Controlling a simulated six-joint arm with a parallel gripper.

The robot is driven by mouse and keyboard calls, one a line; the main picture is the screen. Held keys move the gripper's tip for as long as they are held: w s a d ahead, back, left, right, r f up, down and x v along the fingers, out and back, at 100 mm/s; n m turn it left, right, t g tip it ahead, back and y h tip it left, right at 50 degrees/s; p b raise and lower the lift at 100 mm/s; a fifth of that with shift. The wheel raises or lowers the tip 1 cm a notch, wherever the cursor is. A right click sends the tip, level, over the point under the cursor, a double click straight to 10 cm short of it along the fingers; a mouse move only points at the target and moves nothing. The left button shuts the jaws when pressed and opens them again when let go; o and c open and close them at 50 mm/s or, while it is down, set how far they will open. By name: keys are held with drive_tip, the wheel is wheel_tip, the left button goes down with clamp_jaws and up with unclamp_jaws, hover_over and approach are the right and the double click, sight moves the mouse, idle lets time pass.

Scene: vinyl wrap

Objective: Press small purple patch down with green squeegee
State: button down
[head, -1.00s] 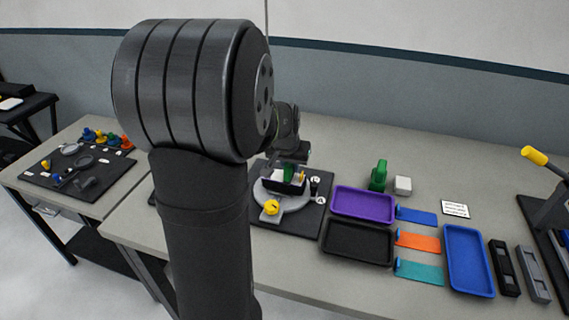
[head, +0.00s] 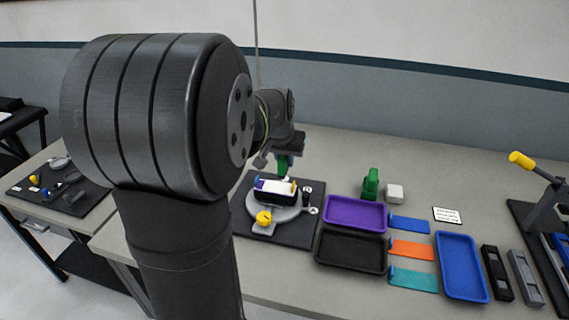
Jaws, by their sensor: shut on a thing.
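My gripper (head: 272,158) is mostly hidden behind my own arm. A green piece, apparently the green squeegee (head: 284,162), hangs below my wrist, shut in the jaws. It is above and just behind a black block with a white top (head: 276,186) on a round grey fixture (head: 288,213). A small purple area, apparently the small purple patch (head: 259,184), shows at the block's left end, beside a blue tab. The squeegee appears clear of the patch; its lower edge is too small to judge exactly.
The fixture has a yellow knob (head: 264,218) in front and stands on a dark mat (head: 300,236). To the right are a green upright piece (head: 370,184), a white block (head: 394,191), a purple tray (head: 354,200), a black tray (head: 351,236) and a blue tray (head: 461,237).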

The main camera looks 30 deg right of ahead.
drive_tip(key=shift+r, duration=1.05)
